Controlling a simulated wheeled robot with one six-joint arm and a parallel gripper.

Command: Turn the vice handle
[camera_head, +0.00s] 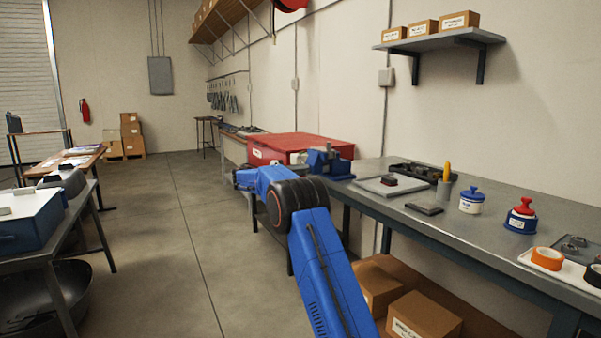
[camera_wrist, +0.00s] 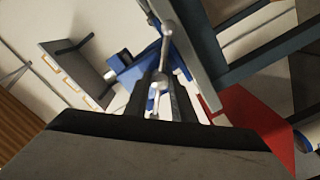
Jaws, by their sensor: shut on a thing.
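In the wrist view, the blue vice body (camera_wrist: 130,72) shows tilted. Its metal handle (camera_wrist: 166,28), a thin bar with a rounded end, runs down between the fingers of my gripper (camera_wrist: 162,88). My gripper is shut on the handle. The fingers and my dark gripper housing hide part of the handle. In the head view my arm hides the handle, and the fingers cannot be made out.
The workbench (camera_head: 478,222) runs along the right wall, with a grey plate (camera_head: 372,186), jars and tape rolls on it. A red box (camera_head: 300,146) is behind the vice. Cardboard boxes (camera_head: 425,316) sit below. The floor to the left is open.

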